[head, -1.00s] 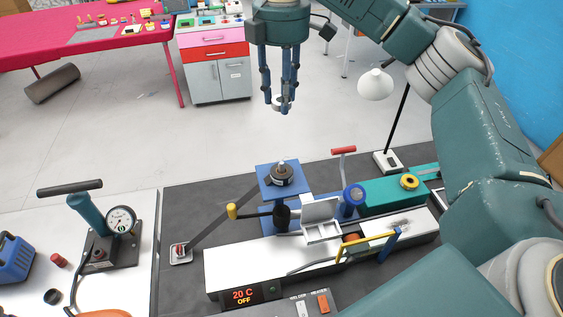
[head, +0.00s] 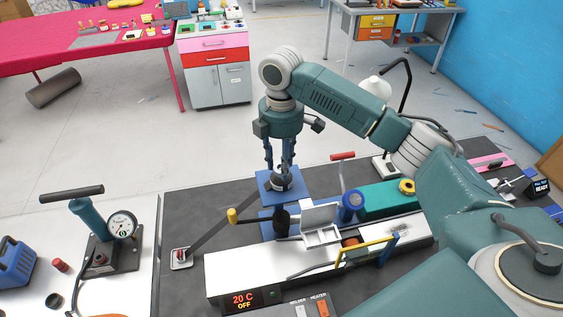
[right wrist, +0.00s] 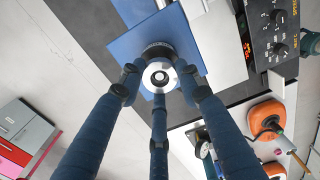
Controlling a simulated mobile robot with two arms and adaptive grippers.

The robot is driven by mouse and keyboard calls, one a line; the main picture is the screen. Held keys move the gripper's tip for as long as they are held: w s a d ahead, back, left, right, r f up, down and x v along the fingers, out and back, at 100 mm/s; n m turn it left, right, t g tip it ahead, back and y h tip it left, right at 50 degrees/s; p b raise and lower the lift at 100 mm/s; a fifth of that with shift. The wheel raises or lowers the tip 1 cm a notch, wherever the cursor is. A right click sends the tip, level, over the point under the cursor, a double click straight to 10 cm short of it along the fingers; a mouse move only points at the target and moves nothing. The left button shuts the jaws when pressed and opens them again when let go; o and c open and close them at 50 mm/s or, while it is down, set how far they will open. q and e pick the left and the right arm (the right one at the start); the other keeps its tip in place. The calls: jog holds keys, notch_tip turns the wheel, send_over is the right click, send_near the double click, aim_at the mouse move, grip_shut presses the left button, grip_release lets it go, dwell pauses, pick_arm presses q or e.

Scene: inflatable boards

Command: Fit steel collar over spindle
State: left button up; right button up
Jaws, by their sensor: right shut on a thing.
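My right gripper (head: 280,172) has three blue fingers and points down over the blue block with the spindle. In the right wrist view its fingers (right wrist: 158,88) are closed around the bright steel collar (right wrist: 149,78). The pale tip of the spindle (right wrist: 161,77) shows inside the collar's hole, with a dark gap around it. The dark spindle base (right wrist: 157,47) lies beyond on the blue plate (right wrist: 130,48). How far down the spindle the collar sits, I cannot tell. In the head view the fingers partly hide the collar and spindle. My left gripper is not in view.
Beside the blue block (head: 264,196) stands a white heater unit (head: 225,270) reading 20 C OFF, with an open-lidded box (head: 322,236). A hand pump with gauge (head: 121,225) stands on the left.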

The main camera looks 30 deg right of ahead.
jog(key=shift+f, duration=0.5)
jog(key=shift+f, duration=0.45)
jog(key=o, duration=1.2)
